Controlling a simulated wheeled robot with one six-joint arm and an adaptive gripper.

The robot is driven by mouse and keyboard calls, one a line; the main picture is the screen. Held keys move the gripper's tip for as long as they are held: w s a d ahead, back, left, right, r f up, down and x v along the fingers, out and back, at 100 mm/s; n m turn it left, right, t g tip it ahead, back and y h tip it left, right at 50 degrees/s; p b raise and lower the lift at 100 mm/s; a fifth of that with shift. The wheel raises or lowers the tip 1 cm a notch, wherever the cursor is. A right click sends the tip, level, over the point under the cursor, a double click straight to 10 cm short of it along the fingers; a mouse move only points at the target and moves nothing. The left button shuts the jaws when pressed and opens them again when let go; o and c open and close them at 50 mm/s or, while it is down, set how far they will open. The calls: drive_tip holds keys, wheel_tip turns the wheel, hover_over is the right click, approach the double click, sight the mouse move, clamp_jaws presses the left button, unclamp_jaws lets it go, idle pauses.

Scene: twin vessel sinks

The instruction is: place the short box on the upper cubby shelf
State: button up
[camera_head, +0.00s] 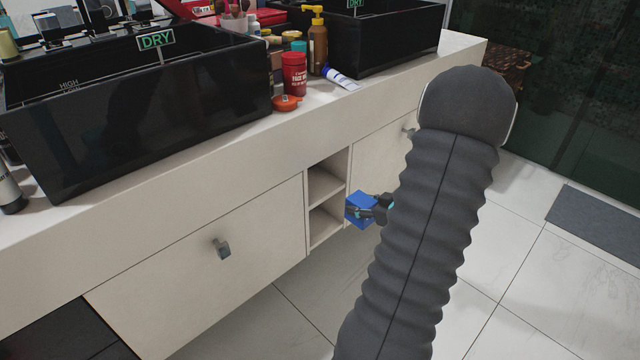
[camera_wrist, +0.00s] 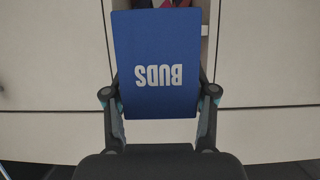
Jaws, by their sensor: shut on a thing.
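The short box (camera_wrist: 156,62) is blue with the word BUDS, upside down in the wrist view. In the head view the box (camera_head: 358,207) is small and partly covered by my gripper (camera_head: 370,211). My gripper (camera_wrist: 159,102) is shut on the box, one finger at each side. The box is held in front of the cubby in the vanity front. The upper cubby shelf (camera_head: 325,188) is the upper of two open compartments. The lower compartment (camera_head: 325,225) lies below it, nearer the box's height in the picture. Whether the box touches the cubby cannot be told.
Drawer fronts with a handle (camera_head: 221,248) flank the cubby. Black vessel sinks (camera_head: 140,110) stand on the counter above, with bottles and a red jar (camera_head: 294,74) between them. A grey mat (camera_head: 600,232) lies on the open tiled floor at right.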

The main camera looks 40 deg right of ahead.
drive_tip(key=w, duration=0.4)
drive_tip(key=w+r, duration=0.1)
drive_tip(key=w, duration=0.3)
drive_tip(key=w+a, duration=0.1)
drive_tip(key=w, duration=0.4)
drive_tip(key=shift+a+r, duration=0.1)
drive_tip(key=shift+r, duration=0.3)
drive_tip(key=shift+w+a, duration=0.2)
drive_tip(key=shift+w, duration=2.55)
drive_tip(key=shift+s+f, duration=0.1)
drive_tip(key=shift+f, duration=0.1)
drive_tip(key=o, duration=1.2)
drive_tip(key=shift+s+r, duration=0.2)
drive_tip(key=v, duration=1.1)
drive_tip(key=shift+s+r+p, duration=0.15)
drive_tip(key=shift+s+p, duration=0.15)
drive_tip(key=shift+p, duration=0.15)
